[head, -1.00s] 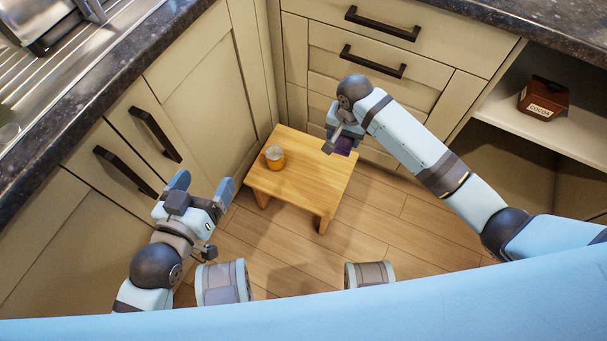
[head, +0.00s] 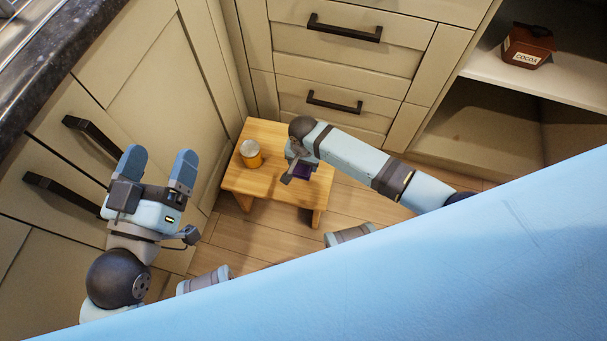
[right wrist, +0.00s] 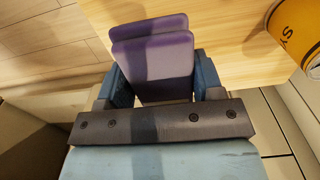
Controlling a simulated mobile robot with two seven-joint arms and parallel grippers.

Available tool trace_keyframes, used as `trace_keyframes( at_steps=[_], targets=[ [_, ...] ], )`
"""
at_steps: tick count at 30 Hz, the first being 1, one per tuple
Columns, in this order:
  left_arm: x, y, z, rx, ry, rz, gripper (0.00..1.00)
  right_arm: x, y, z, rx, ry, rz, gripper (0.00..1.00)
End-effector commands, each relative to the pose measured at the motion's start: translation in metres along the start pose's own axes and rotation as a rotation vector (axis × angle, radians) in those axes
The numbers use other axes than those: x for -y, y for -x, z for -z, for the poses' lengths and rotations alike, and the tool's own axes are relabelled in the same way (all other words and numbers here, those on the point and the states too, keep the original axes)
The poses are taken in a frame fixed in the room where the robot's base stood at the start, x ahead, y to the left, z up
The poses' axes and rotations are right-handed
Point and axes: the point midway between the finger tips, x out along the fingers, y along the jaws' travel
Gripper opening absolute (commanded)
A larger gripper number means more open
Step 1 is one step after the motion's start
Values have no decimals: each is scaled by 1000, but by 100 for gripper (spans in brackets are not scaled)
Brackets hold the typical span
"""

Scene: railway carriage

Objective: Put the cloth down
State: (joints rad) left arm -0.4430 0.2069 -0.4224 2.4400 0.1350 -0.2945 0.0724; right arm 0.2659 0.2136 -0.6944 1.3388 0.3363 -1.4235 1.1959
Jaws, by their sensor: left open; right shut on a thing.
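The cloth (right wrist: 160,65) is purple and folded. In the right wrist view it is pinched between the two fingers of my right gripper (right wrist: 157,88). In the head view only a small dark purple part of the cloth (head: 304,170) shows beneath my right gripper (head: 297,172), at the right part of a small wooden stool (head: 262,183). I cannot tell whether the cloth touches the stool top. My left gripper (head: 157,165) is open and empty, in front of the left cupboard doors and apart from the stool.
A yellow-orange tin (head: 251,158) with a pale top stands on the stool's left part; it also shows in the right wrist view (right wrist: 296,28). Drawers with dark handles (head: 335,103) stand behind. A cocoa box (head: 527,46) sits on an open shelf at right.

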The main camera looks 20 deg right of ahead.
Motion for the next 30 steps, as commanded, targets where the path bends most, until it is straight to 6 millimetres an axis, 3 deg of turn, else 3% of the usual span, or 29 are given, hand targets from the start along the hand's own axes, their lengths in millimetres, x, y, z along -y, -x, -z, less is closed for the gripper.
trace_keyframes(
  at_steps=[1, 7, 14, 28, 29, 30],
  targets=[
    [2, 0, -9, 17, 1, -2, 87, 0, -12, 0, 0, 0, -1, 34],
    [3, 0, -20, 60, 2, -5, 87, 0, -27, 0, 0, 1, 0, 34],
    [7, 2, -46, 145, 4, -14, 87, 1, -61, 1, -1, 1, 1, 34],
    [7, 2, -47, 161, 5, -15, 87, 0, -67, 0, 0, 0, 0, 34],
    [7, 2, -47, 161, 5, -15, 87, 0, -66, 0, 0, 0, 0, 68],
    [7, 2, -47, 161, 5, -15, 87, 0, -66, 0, 0, 0, 0, 77]
  ],
)
